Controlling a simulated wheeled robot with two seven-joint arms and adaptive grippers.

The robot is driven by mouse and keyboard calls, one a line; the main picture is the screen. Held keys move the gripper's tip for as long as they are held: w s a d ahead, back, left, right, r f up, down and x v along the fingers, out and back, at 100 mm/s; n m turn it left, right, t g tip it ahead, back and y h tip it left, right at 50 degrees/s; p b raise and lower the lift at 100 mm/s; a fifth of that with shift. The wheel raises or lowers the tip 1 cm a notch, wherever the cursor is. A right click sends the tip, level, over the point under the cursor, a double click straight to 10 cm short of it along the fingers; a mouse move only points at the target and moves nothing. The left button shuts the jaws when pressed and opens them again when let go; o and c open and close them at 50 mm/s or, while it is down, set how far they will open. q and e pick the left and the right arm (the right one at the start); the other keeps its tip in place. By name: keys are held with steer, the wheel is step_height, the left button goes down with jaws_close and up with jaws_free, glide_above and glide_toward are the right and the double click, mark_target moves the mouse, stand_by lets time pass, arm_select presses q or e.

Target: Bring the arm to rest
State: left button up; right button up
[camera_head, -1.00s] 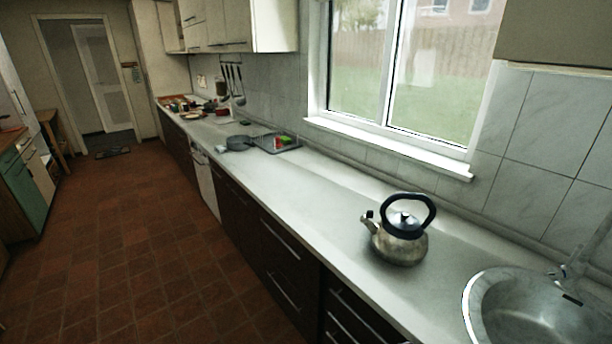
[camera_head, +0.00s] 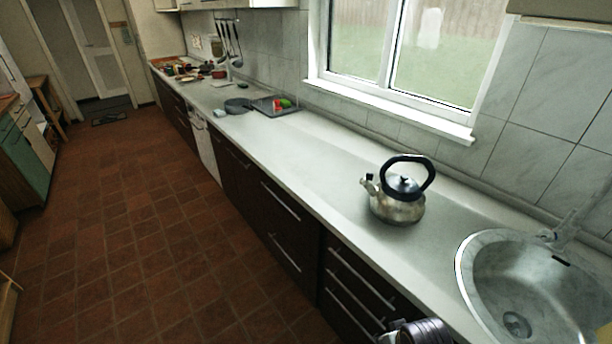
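Neither gripper's fingers show in the head view. A small grey, ribbed, rounded piece is cut off by the bottom edge, in front of the counter drawers. It looks like part of my own arm, but too little of it shows to tell which part or which arm. A steel kettle (camera_head: 398,202) with a black handle and lid stands upright on the counter, apart from that piece.
The long pale counter (camera_head: 320,165) runs back to the left, with a round sink (camera_head: 470,262) at the right. A tray (camera_head: 268,110) with red and green items and a dark pan (camera_head: 237,105) lie farther back. The tiled floor (camera_head: 150,230) is open.

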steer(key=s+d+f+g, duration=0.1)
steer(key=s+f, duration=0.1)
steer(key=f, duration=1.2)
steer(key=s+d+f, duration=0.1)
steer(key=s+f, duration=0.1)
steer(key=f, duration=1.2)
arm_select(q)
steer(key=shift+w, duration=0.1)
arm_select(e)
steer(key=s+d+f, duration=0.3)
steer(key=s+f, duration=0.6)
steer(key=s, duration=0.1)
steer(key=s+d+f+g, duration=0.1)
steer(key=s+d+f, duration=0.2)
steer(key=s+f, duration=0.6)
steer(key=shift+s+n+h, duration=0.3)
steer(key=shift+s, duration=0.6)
